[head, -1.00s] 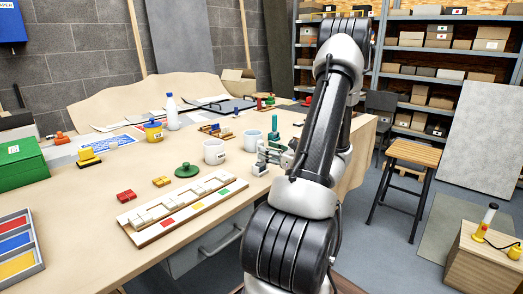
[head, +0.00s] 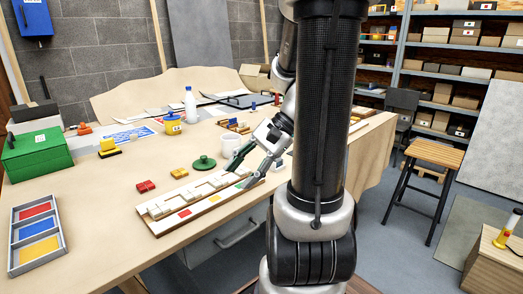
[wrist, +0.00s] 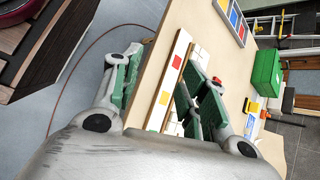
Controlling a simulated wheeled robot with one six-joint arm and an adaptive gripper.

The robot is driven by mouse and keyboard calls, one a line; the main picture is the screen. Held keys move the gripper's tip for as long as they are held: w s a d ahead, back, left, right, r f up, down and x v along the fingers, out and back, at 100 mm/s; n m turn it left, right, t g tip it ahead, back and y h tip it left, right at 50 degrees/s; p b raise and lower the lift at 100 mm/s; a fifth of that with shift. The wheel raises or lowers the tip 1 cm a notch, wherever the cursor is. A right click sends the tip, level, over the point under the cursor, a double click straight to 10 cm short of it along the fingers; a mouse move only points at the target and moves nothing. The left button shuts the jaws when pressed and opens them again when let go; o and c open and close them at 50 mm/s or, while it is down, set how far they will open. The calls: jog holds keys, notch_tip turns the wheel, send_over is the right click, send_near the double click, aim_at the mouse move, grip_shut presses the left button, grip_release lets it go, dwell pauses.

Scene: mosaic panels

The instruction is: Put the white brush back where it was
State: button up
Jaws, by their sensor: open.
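I cannot make out a white brush for certain in either view. My gripper (head: 240,173) is open, with its green-padded fingers apart above the right end of a long white-topped board (head: 160,228). The board carries a row of white pieces and red, yellow and green squares. In the wrist view the spread fingers of my gripper (wrist: 160,72) frame the table's front edge and part of the board (wrist: 167,88). I see nothing held between them. My arm hides part of the table's right side.
A white mug (head: 230,145) stands close behind my gripper. A green lidded knob (head: 204,163), red block (head: 146,186), white bottle (head: 190,108), yellow pot (head: 173,126), green box (head: 37,152) and coloured tray (head: 38,262) are on the table (head: 100,225). A stool (head: 433,154) stands right.

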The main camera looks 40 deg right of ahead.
jog(key=s+d+r+n+t+h, duration=0.1)
jog(key=s+r+n+h, duration=0.4)
jog(key=n, duration=0.8)
notch_tip(320, 180, up, 2)
jog(key=h, duration=0.3)
jog(key=shift+d+n, duration=0.15)
jog(key=shift+n, duration=0.25)
